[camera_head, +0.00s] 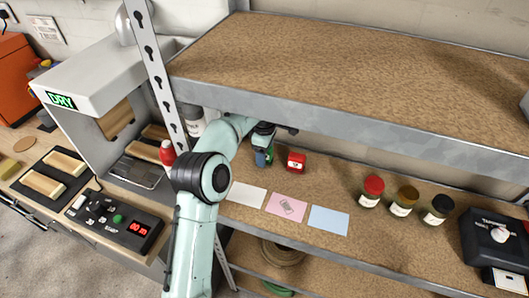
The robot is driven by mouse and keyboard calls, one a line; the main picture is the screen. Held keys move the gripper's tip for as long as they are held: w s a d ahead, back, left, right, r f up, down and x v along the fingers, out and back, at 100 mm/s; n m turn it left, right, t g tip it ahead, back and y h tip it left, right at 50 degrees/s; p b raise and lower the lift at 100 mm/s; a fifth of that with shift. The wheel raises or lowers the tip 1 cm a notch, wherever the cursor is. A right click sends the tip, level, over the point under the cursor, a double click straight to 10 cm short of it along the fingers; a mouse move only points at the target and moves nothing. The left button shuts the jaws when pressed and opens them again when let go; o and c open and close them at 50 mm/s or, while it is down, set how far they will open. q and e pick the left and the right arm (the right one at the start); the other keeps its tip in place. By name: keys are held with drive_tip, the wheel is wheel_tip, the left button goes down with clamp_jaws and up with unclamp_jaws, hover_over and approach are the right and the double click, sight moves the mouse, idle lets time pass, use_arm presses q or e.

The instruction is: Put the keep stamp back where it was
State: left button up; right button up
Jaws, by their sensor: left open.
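A small red stamp-like block (296,162) with a pale mark on its front stands on the cork-topped lower shelf, near its back. A blue and green item (263,157) stands left of it, partly hidden by my arm. I cannot tell which one is the keep stamp. My left gripper (272,134) is open at the back of the lower shelf, just above and beside the blue and green item. Its fingertips are too small and hidden to place exactly. A white card (246,194), a pink card (287,206) with a dark stamped print, and a blue card (328,220) lie in front.
The upper shelf (330,60) overhangs the back of the lower shelf. A grey drying machine (100,75) and a button panel (115,217) are at left. A perforated upright (155,75) stands near my arm.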

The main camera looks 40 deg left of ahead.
use_arm(q)
wheel_tip(320, 180, up, 8)
drive_tip(key=shift+f+p, duration=0.1)
drive_tip(key=shift+p, duration=0.8)
use_arm(e)
drive_tip(key=shift+w+r, duration=1)
drive_tip(key=shift+r, duration=0.2)
